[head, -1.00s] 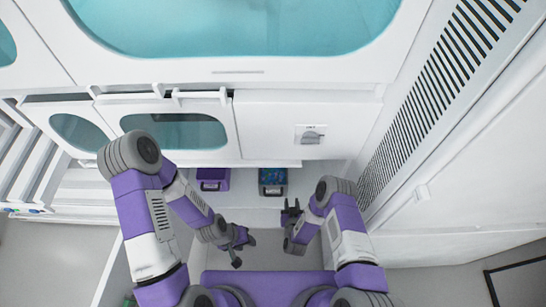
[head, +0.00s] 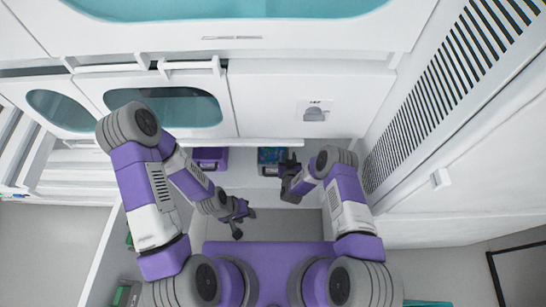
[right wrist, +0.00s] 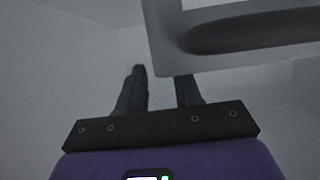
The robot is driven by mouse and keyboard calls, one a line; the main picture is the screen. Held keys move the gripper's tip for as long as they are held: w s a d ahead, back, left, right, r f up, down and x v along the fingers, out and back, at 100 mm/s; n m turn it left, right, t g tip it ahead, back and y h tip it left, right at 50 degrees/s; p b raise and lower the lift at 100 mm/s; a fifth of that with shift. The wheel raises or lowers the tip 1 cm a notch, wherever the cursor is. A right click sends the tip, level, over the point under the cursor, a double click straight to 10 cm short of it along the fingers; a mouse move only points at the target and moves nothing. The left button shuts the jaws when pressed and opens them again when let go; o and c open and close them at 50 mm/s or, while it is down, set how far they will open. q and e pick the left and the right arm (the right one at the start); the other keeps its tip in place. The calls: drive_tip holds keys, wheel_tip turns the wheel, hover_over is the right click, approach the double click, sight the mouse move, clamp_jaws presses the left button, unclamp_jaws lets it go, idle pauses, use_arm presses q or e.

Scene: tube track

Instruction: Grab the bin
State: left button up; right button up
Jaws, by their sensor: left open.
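Two small bins stand on a low shelf under the cabinets: a purple bin (head: 210,157) and a dark bin with teal contents (head: 271,157). I cannot tell which one the task means. My right gripper (head: 289,170) is at the front right of the dark bin and partly overlaps it. In the right wrist view my right gripper's fingers (right wrist: 160,82) stand apart. A grey panel with a long dark recess (right wrist: 245,38), apparently part of the bin, covers one fingertip. Contact is not clear. My left gripper (head: 240,220) is open and empty, lower and left of the dark bin.
White cabinets with windowed doors (head: 165,105) hang above the shelf. A slatted wall panel (head: 430,95) rises on the right. A low box or drawer with green items (head: 128,293) is at lower left. Grey floor (head: 275,225) is open in front of the shelf.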

drive_tip(key=shift+b+x, duration=0.35)
drive_tip(key=shift+x, duration=0.85)
clamp_jaws()
idle(0.5)
